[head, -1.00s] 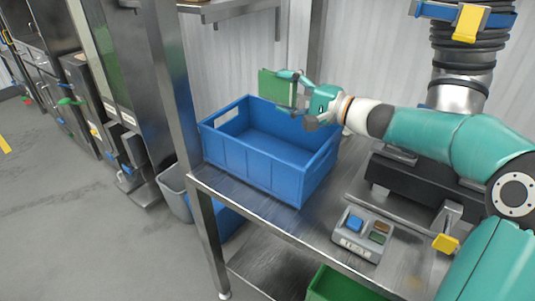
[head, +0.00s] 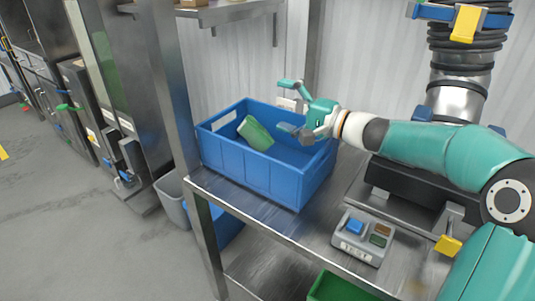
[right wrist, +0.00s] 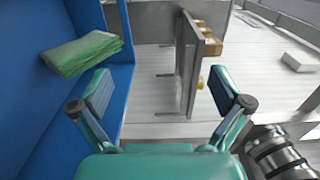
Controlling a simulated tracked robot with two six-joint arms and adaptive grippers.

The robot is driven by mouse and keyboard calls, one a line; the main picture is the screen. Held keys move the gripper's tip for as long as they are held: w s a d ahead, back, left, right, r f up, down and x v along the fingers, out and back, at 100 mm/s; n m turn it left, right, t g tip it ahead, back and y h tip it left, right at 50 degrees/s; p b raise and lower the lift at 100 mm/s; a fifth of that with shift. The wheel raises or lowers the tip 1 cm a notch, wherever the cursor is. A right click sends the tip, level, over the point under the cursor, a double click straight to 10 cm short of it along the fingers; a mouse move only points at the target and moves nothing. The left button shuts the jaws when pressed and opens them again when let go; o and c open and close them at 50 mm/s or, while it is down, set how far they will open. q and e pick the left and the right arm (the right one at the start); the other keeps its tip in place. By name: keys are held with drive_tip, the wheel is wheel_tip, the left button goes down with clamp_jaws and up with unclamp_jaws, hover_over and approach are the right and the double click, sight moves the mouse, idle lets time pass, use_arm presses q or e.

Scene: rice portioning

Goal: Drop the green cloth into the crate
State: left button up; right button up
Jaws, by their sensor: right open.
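The green cloth (head: 255,133) is a folded pad, tilted inside the blue crate (head: 238,170), near the crate's far side. Whether it rests on the crate floor I cannot tell. In the right wrist view the cloth (right wrist: 82,53) is at the upper left, apart from the fingers, against the blue crate (right wrist: 30,100). My right gripper (head: 291,107) is open and empty over the crate's right part, to the right of the cloth. Both fingers of the gripper (right wrist: 164,92) show spread wide in the right wrist view. My left gripper is not in view.
The crate stands on a steel table (head: 262,214) beside a steel post (head: 174,90). A small button box (head: 362,238) sits at the table's front right. A green bin (head: 340,287) is below, and a grey bin (head: 172,198) stands left of the table.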

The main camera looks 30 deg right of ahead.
wheel_tip(320, 180, up, 10)
idle(0.6)
idle(0.4)
